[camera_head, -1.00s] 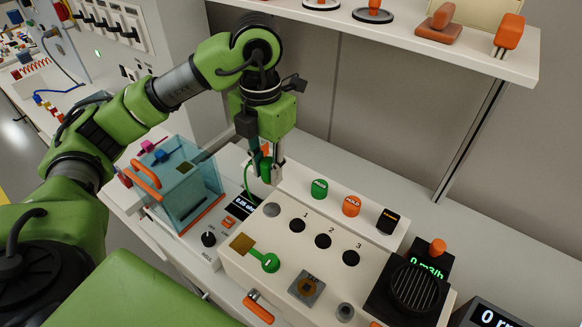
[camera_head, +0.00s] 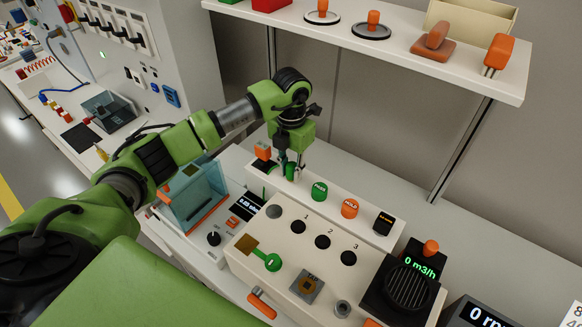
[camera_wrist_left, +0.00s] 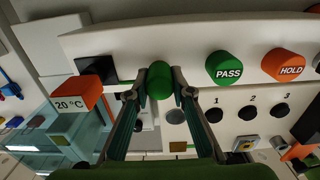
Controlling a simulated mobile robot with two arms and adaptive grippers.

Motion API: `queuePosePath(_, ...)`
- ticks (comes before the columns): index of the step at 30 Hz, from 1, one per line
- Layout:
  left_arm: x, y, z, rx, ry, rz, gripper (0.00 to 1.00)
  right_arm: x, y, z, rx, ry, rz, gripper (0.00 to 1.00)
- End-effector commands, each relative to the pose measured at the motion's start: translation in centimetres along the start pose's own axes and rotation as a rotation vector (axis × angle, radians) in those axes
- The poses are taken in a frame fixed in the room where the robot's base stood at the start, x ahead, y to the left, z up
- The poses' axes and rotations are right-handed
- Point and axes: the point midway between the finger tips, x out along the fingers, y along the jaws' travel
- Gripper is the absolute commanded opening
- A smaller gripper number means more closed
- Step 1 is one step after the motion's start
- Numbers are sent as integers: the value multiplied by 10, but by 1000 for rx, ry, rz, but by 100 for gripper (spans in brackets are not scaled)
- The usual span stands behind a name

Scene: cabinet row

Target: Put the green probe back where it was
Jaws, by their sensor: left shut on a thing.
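The green probe (camera_head: 290,172) is held upright between the fingers of my left gripper (camera_head: 289,171), over the back strip of the beige panel. In the left wrist view the probe's round green end (camera_wrist_left: 160,80) sits between the two fingertips (camera_wrist_left: 160,88), which touch its sides. Its lower end is hidden in both views, so I cannot tell whether it touches the strip. A black square (camera_wrist_left: 96,68) lies on the strip to the left of the probe. An orange block marked 20 °C (camera_wrist_left: 80,96) stands beside that square. My right gripper is not in view.
The green PASS knob (camera_head: 319,191) is close to the right of my gripper, then the orange HOLD knob (camera_head: 350,208). A clear blue tank (camera_head: 196,197) stands left. A shelf (camera_head: 440,68) overhangs behind. The numbered holes (camera_head: 322,242) are in front.

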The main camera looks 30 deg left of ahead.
Motion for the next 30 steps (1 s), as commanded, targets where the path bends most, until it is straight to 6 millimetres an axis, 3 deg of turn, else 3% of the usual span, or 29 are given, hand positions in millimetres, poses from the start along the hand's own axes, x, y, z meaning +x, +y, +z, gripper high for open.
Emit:
queuePosePath(2,4,0,0,-1,-1,0,0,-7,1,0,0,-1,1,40)
queuePosePath(14,13,0,1,-1,-3,0,0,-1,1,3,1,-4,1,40)
queuePosePath(15,11,0,1,-1,-3,0,30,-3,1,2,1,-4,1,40)
queuePosePath(16,11,0,1,-1,-3,0,37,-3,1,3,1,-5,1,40)
queuePosePath(30,4,0,1,-1,-5,0,39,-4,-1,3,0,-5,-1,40)
